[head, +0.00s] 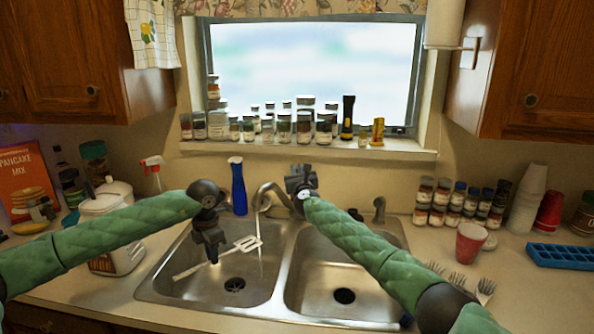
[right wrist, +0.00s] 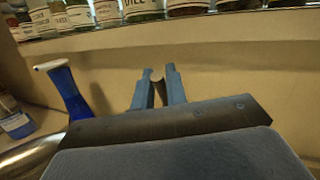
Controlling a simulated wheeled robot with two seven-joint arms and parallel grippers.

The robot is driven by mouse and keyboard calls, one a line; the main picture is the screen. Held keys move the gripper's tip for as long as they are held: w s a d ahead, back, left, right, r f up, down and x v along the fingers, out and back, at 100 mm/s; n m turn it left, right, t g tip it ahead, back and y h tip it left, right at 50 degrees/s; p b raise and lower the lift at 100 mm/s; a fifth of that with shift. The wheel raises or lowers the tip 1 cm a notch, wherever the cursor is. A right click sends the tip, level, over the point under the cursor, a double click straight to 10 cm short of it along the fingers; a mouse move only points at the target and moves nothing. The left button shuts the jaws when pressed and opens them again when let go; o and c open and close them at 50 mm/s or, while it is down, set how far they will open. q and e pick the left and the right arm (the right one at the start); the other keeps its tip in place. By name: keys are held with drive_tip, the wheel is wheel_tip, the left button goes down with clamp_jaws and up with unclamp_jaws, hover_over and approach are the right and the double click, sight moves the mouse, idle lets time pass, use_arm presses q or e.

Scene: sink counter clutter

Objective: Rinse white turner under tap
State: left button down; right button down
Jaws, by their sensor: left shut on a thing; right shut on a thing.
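The white turner (head: 247,243) is held level over the left sink basin (head: 163,287), its slotted head to the right. My left gripper (head: 213,260) is shut on its handle. The tap spout (head: 264,190) curves over the left basin, and a thin stream of water falls from it at the slotted head. My right gripper (head: 299,180) is at the tap's base, behind the sink. In the right wrist view its fingers (right wrist: 158,88) are closed on a small dark part, seemingly the tap handle, mostly hidden.
A blue bottle (head: 238,187) stands behind the left basin. Jars (head: 303,128) line the window sill. The right basin (head: 343,270) is empty. A red cup (head: 470,243), several forks and a blue tray (head: 562,256) lie on the right counter. A white canister (head: 108,222) stands at left.

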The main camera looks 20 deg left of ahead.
drive_tip(key=shift+s+f+y, duration=0.2)
drive_tip(key=shift+f+y, duration=0.1)
idle(0.4)
drive_tip(key=c, duration=1.4)
unclamp_jaws()
drive_tip(key=shift+d, duration=0.1)
drive_tip(key=shift+r, duration=0.1)
drive_tip(key=shift+s, duration=0.1)
drive_tip(key=v, duration=1.2)
